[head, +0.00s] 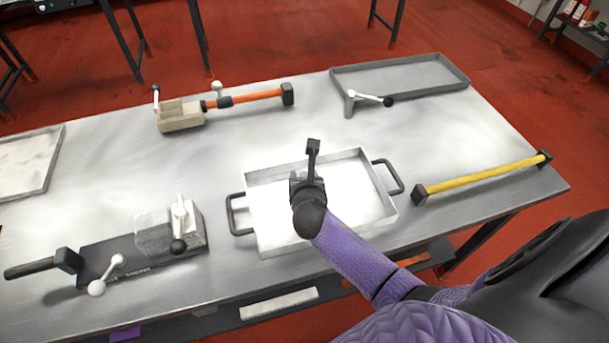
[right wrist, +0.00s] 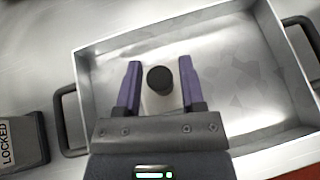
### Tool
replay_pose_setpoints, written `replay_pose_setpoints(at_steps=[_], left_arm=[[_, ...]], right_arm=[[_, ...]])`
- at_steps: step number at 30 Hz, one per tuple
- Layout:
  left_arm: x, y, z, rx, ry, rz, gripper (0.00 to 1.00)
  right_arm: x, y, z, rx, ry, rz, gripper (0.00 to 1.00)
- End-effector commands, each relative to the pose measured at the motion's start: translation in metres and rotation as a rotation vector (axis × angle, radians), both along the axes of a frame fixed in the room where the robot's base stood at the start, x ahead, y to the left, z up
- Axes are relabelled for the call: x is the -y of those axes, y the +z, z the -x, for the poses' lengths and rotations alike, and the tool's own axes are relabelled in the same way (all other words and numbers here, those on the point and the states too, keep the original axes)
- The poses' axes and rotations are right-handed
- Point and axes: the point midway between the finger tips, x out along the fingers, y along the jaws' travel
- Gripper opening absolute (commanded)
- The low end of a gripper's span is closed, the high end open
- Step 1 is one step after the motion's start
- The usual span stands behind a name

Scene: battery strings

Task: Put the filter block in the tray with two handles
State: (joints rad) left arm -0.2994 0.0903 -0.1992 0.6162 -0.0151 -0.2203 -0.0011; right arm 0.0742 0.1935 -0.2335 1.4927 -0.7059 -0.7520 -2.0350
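The two-handled tray (head: 388,207) lies on the workbench; its pale interior and handles also show in the right wrist view (right wrist: 88,95). My right gripper (head: 307,188) is over the tray, pointing down. In the right wrist view its purple fingers (right wrist: 160,88) stand on both sides of a small pale block with a black round top (right wrist: 160,79), which looks like the filter block. They appear shut on it. The gripper hides the block in the head view. I cannot tell whether it touches the tray floor. My left gripper is out of view.
A dark fixture labelled LOCKED (head: 120,262) with a grey-green block (head: 153,232) and levers is left of the tray. A beige clamp (head: 181,116) with an orange bar, another tray (head: 400,65) and a yellow bar (head: 482,178) lie around it. A pale tray (head: 58,160) is far left.

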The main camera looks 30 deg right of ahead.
Motion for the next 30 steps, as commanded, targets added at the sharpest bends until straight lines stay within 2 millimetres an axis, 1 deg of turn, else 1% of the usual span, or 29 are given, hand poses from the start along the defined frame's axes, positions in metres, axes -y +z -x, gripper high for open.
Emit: replay_pose_setpoints(at_steps=[1,2,9,12,14,19,21,24,27,30], left_arm=[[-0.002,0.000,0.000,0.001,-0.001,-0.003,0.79],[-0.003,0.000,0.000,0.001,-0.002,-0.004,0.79],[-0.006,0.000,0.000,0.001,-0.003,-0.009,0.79],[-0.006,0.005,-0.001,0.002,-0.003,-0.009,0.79],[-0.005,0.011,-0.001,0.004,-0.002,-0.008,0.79],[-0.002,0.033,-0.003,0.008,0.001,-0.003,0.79],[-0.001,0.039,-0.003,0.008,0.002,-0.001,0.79],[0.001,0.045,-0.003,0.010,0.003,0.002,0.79],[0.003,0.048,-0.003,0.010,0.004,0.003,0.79],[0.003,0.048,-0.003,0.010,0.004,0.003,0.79]], right_arm=[[0.000,0.000,0.000,0.000,0.000,0.000,0.63],[0.000,0.000,0.000,0.000,0.000,0.000,0.66],[0.000,0.001,0.000,0.000,0.000,0.000,0.66],[-0.001,0.007,0.003,0.000,0.000,0.001,0.66],[-0.005,0.013,0.011,-0.001,0.002,0.001,0.66],[-0.022,0.037,0.046,0.000,0.002,-0.001,0.66],[-0.030,0.045,0.062,-0.001,0.002,-0.001,0.66],[-0.038,0.055,0.079,0.000,0.000,0.000,0.66],[-0.043,0.060,0.090,0.000,0.000,0.001,0.66],[-0.045,0.062,0.095,0.001,-0.001,0.001,0.66]])
